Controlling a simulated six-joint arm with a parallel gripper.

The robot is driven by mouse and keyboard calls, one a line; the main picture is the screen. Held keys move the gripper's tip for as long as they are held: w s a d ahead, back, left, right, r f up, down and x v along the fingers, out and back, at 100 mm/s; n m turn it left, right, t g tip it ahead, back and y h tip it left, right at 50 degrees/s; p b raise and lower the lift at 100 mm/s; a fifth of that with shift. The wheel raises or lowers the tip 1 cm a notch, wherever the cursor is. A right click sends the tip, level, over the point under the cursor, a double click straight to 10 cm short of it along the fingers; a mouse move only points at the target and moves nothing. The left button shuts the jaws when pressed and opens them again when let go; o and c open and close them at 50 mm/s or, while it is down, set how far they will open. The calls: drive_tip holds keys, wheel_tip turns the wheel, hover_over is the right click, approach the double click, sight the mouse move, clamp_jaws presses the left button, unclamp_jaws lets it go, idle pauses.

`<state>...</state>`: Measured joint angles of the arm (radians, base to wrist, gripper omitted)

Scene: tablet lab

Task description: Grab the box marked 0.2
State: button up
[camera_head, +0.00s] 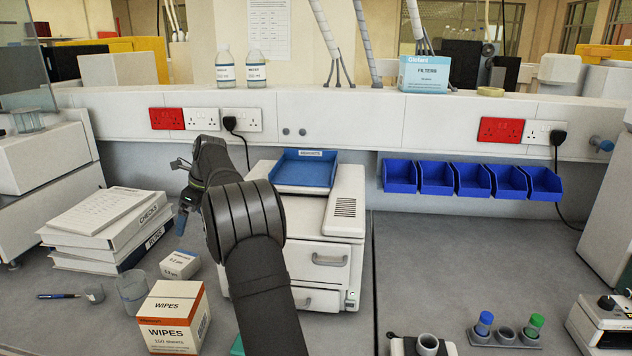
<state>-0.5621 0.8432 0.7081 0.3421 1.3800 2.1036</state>
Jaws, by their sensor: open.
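A small white box marked 0.2 (180,264) stands on the bench, behind and right of the WIPES carton. My gripper (183,208) is left of the arm, above and behind the small box and apart from it. It is open and I see nothing held in it. The fingers are small and partly hidden by my own wrist, so their exact spread is hard to see.
A WIPES carton (174,318) and a clear beaker (132,291) stand close in front of the small box. Stacked binders (105,238) lie to the left. A white cabinet (335,262) with a blue tray (304,170) stands to the right. Blue bins (472,180) hang farther right.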

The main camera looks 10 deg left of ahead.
idle(0.8)
drive_tip(key=n+h, duration=0.3)
drive_tip(key=n, duration=1.7)
approach(182, 259)
drive_tip(key=n, duration=0.4)
drive_tip(key=shift+w+f+n, duration=0.15)
drive_tip(key=shift+f+n, duration=0.15)
drive_tip(key=shift+f, duration=0.1)
drive_tip(key=n, duration=0.2)
drive_tip(key=a+f+n+h, duration=0.1)
drive_tip(key=n, duration=0.3)
drive_tip(key=f+n, duration=0.1)
drive_tip(key=n, duration=0.1)
drive_tip(key=shift+s+a+f+n+h, duration=0.15)
drive_tip(key=shift+s+a+n+h, duration=0.05)
drive_tip(key=shift+a+n+h, duration=0.1)
wheel_tip(182, 259, down, 8)
drive_tip(key=shift+r, duration=0.2)
drive_tip(key=shift+c, duration=0.4)
